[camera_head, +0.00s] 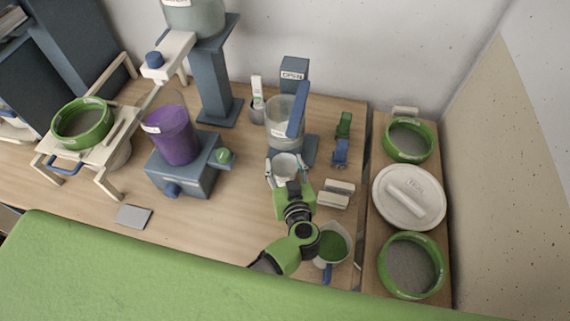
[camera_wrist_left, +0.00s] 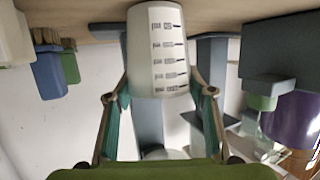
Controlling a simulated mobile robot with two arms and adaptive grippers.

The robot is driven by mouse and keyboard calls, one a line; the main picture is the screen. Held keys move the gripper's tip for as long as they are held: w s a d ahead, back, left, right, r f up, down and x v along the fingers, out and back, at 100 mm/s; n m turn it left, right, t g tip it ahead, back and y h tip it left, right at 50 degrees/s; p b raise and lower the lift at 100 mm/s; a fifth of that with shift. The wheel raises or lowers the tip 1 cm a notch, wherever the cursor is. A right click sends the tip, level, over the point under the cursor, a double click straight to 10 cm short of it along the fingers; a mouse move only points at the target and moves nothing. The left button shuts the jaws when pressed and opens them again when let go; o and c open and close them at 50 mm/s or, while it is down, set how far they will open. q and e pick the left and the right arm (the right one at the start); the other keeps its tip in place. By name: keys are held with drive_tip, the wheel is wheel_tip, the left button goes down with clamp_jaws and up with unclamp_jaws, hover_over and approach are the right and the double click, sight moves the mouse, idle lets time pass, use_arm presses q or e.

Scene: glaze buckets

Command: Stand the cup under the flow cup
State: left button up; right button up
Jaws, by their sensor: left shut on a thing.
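A white measuring cup (camera_head: 286,167) with dark graduation marks is between the fingers of my left gripper (camera_head: 286,177). The left wrist view shows the cup (camera_wrist_left: 158,50) large and upside down in the picture, with both fingers (camera_wrist_left: 159,97) closed on its sides. The flow cup (camera_head: 280,122) is a clear vessel on a blue-grey stand (camera_head: 294,72) labelled "OPEN", with a blue lever (camera_head: 299,108). The held cup is low, close to the table and at the front of the flow cup; I cannot tell whether it touches the table. My right gripper is out of view.
A bucket of purple glaze (camera_head: 175,136) stands on a blue base to the left. Green and blue clips (camera_head: 341,150) and pale blocks (camera_head: 337,193) lie right of the cup. A jug of green glaze (camera_head: 332,246) is beside my arm. Green sieves (camera_head: 411,266) line the right side.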

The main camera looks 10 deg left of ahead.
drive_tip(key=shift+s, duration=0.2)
use_arm(q)
drive_tip(key=o, duration=0.9)
drive_tip(key=shift+f, duration=0.15)
drive_tip(key=shift+o, duration=0.2)
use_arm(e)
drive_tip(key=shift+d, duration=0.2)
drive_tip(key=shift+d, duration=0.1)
use_arm(q)
drive_tip(key=b+v, duration=0.1)
drive_tip(key=v, duration=1.1)
drive_tip(key=shift+r, duration=0.25)
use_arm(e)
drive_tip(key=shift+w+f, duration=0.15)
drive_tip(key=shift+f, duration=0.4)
use_arm(q)
drive_tip(key=shift+s, duration=0.1)
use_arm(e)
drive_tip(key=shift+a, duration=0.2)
use_arm(q)
drive_tip(key=shift+a, duration=0.1)
